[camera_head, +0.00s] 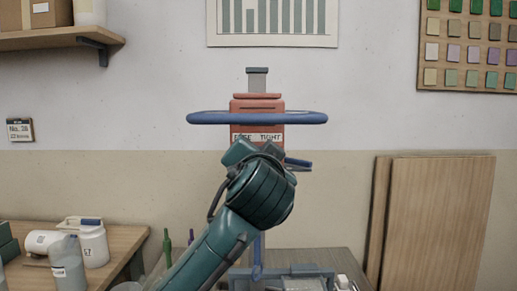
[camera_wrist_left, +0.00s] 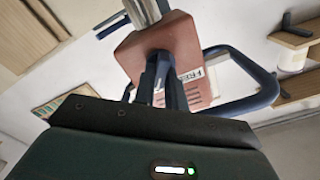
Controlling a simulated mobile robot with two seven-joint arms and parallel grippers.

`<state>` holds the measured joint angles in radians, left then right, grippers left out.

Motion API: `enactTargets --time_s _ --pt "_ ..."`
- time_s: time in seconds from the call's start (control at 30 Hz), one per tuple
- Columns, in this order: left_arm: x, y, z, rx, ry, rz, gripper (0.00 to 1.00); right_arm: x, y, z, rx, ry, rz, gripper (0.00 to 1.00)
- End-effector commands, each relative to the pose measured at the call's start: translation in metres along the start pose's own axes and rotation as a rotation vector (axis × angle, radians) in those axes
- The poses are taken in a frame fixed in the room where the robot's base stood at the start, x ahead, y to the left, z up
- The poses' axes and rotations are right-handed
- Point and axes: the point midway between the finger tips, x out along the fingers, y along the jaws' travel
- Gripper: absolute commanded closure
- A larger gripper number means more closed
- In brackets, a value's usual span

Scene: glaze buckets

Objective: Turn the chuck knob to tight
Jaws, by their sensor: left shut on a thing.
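In the left wrist view the red housing (camera_wrist_left: 150,50) is close and tilted, with part of the word FREE (camera_wrist_left: 193,74) showing. The dark blue chuck knob (camera_wrist_left: 161,65) points out from its face. My left gripper (camera_wrist_left: 162,90) is shut on the knob; my wrist hides both knob and fingertips in the head view. My right gripper is not in view.
A blue ring handle (camera_head: 257,118) runs around the housing, and a blue bar (camera_head: 298,164) sticks out right of my wrist. A grey table (camera_head: 345,262) lies below. A wooden bench (camera_head: 118,240) with containers is at left; wooden boards (camera_head: 440,220) lean at right.

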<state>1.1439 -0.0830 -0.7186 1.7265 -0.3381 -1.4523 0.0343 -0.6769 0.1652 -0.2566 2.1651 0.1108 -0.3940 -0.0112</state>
Motion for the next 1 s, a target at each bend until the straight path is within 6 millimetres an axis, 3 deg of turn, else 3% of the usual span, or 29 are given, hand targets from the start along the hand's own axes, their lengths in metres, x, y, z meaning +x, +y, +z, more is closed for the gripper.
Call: enactTargets --time_s 0.3,0.83,0.87,1.0 --pt "0.0003 0.0013 0.0013 0.121 -0.005 0.002 1.0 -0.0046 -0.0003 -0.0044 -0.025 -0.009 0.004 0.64" --pt "0.0003 0.0018 0.0018 0.144 -0.004 0.002 1.0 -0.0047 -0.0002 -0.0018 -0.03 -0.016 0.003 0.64" --pt "0.0003 0.0018 0.0018 0.144 -0.004 0.002 0.87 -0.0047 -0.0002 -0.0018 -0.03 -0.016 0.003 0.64" --pt "0.0003 0.0014 0.0014 0.143 -0.003 0.001 0.75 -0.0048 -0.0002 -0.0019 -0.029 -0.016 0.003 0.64"
